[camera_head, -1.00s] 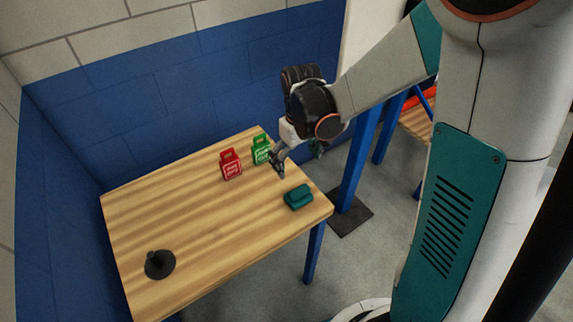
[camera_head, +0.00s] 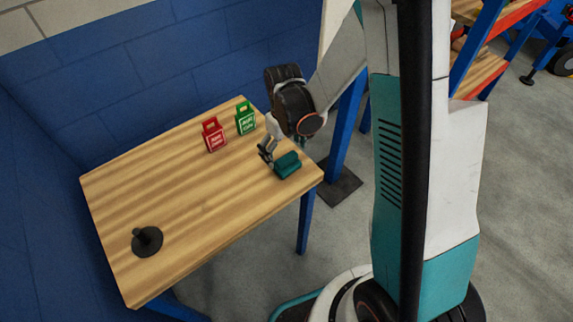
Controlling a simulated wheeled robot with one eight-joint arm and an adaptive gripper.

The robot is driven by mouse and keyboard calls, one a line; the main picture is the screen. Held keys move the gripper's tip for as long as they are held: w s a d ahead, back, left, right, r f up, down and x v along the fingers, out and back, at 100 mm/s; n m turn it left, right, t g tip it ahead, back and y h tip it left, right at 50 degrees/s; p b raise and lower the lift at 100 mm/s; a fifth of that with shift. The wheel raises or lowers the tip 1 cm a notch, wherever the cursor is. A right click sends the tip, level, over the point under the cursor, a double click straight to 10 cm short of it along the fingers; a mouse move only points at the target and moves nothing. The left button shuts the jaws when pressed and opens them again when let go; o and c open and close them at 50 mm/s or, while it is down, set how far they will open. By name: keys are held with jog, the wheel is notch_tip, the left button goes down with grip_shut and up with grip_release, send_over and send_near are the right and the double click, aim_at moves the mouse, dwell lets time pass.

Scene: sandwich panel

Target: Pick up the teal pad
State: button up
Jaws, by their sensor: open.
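The teal pad (camera_head: 288,165) lies on the wooden table (camera_head: 190,205), near its right corner. My gripper (camera_head: 267,155) is open and low over the table, close beside the pad on its upper left side. One finger shows left of the pad. The other finger is hard to make out, and I cannot tell whether the gripper touches the pad.
A red carton (camera_head: 214,136) and a green carton (camera_head: 245,120) stand near the table's back edge, left of my gripper. A black round-based object (camera_head: 147,241) stands at the front left. The middle of the table is clear. A blue wall (camera_head: 150,75) is behind.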

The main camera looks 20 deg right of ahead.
aim_at(286, 157)
jog(key=f, duration=0.1)
jog(key=f+b, duration=0.1)
jog(key=f, duration=0.2)
jog(key=shift+d+f+b, duration=0.15)
jog(key=shift+d+b, duration=0.1)
jog(key=shift+b, duration=0.15)
jog(key=c, duration=1.2)
jog(key=shift+c, duration=0.2)
notch_tip(286, 157, up, 20)
jog(key=p, duration=0.7)
jog(key=shift+p, duration=0.3)
